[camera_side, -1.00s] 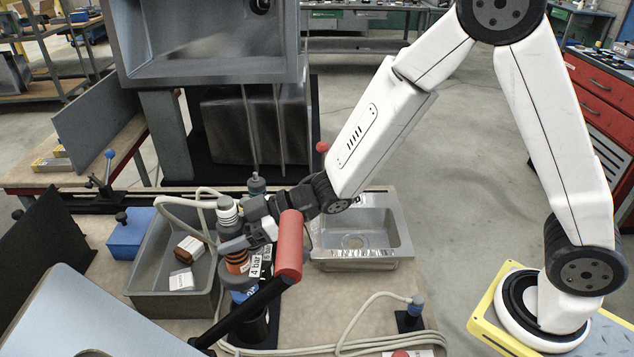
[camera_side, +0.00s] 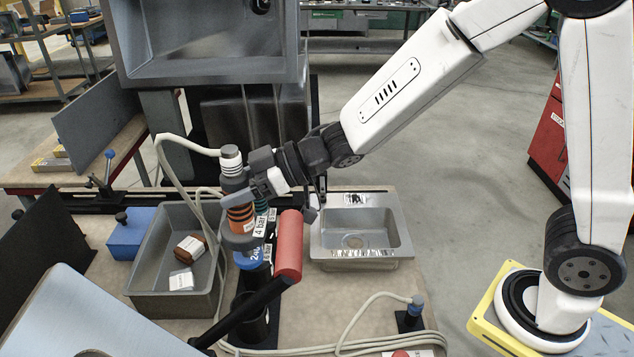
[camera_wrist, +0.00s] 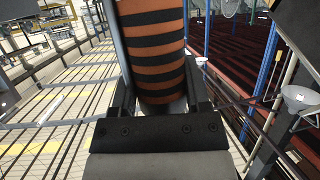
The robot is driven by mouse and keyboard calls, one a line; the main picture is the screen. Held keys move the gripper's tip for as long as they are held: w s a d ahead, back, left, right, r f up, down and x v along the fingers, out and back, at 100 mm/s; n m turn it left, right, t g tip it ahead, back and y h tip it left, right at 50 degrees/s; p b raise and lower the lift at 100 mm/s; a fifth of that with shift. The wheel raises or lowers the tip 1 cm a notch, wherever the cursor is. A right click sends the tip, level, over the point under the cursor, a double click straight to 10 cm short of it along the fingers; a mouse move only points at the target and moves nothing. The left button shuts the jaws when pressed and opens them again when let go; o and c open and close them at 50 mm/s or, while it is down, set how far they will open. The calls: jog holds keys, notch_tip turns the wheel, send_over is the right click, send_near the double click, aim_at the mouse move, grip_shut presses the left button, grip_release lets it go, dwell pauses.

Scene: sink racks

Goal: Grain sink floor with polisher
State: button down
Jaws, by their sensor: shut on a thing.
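My gripper (camera_side: 262,190) is shut on the polisher (camera_side: 241,216), an upright tool with an orange-and-black banded grip, a grey top and a blue lower body marked "240". In the wrist view the banded grip (camera_wrist: 155,50) of the polisher stands between my fingers. The polisher is above a dark holder cup (camera_side: 252,318); a red-ended lever partly hides the space below it. The sink (camera_side: 397,222) is a small steel basin lying on the bench to the right of the polisher, with a drain in its floor.
A cream hose (camera_side: 160,160) loops from the polisher's top down to the bench. A red-handled lever (camera_side: 288,245) stands close in front. A grey bin (camera_side: 140,285) with brown and white blocks, and a blue box (camera_side: 128,235), lie left. A hose fitting (camera_side: 413,312) stands front right.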

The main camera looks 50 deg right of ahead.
jog(key=s+d+m+t+h, duration=0.2)
jog(key=d+m+h, duration=0.1)
jog(key=d, duration=1.1)
jog(key=s+d+m+t+h, duration=0.2)
jog(key=d+m, duration=0.1)
jog(key=d, duration=1.2)
jog(key=shift+a+f, duration=0.1)
jog(key=shift+f, duration=2.6)
notch_tip(320, 180, down, 14)
jog(key=w+a, duration=0.1)
jog(key=shift+w+a+f, duration=0.15)
jog(key=shift+w+a, duration=0.2)
jog(key=shift+w, duration=0.05)
jog(key=shift+f, duration=0.6)
jog(key=shift+d, duration=0.1)
